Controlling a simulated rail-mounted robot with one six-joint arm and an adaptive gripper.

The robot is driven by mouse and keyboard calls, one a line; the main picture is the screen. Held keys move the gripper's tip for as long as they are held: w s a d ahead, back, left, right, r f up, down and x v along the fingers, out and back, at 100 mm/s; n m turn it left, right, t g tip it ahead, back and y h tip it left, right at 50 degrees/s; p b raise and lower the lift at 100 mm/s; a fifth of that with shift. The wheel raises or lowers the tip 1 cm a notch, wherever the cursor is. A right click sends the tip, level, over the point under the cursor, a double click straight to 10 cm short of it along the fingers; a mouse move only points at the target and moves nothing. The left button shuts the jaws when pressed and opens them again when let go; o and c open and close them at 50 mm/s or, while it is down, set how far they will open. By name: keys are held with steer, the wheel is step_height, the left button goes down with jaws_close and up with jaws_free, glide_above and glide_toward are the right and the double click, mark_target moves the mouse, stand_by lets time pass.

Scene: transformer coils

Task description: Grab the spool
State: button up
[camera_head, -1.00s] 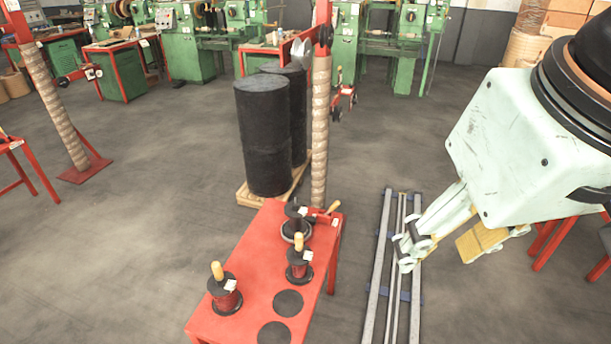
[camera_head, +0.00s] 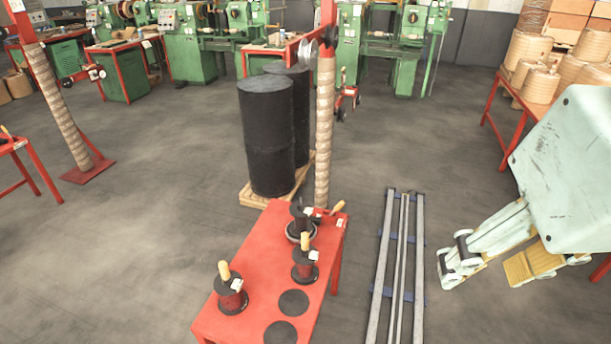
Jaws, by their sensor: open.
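Three spools stand upright on a red table (camera_head: 258,285). The front left spool (camera_head: 230,296) is red and black with a tan handle on top. The middle spool (camera_head: 305,266) looks alike, also with a tan handle. A third, darker spool (camera_head: 299,224) stands at the back of the table. My gripper (camera_head: 488,268) is to the right of the table, beyond the floor rails. Its fingers are spread apart with nothing between them, and it is clear of every spool.
Two dark round pads (camera_head: 293,303) lie bare on the table. Floor rails (camera_head: 402,270) run between the table and my gripper. Black drums (camera_head: 268,140) and a wrapped post (camera_head: 324,130) stand behind the table. A red table with wound coils (camera_head: 528,48) is at the right.

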steer(key=w+a+f+m+g+y+p, duration=0.1)
steer(key=w+a+f+m+g+y, duration=0.2)
steer(key=w+a, duration=0.5)
steer(key=w+a+f+m+g+y+p, duration=0.1)
steer(key=w+a+f+m+g+y, duration=0.2)
steer(key=w+a, duration=0.4)
steer(key=w+a+f+m+y, duration=0.2)
steer(key=w+a+f+y, duration=0.15)
steer(key=w, duration=0.55)
steer(key=w+a+f+m+y, duration=0.3)
steer(key=w+f+y, duration=0.15)
steer(key=w, duration=0.45)
steer(key=w+d+f+m+t+p, duration=0.1)
steer(key=w+f+m+t, duration=0.3)
steer(key=f, duration=0.8)
steer(key=w+d+f+m+t, duration=0.4)
steer(key=w+f, duration=0.5)
steer(key=f, duration=0.3)
steer(key=w+d+f+m+t+y+p, duration=0.1)
steer(key=w+d+f+m+t, duration=0.2)
steer(key=f, duration=1)
steer(key=shift+w+m+t+p, duration=0.4)
steer(key=shift+w+m, duration=0.9)
steer(key=shift+w, duration=0.8)
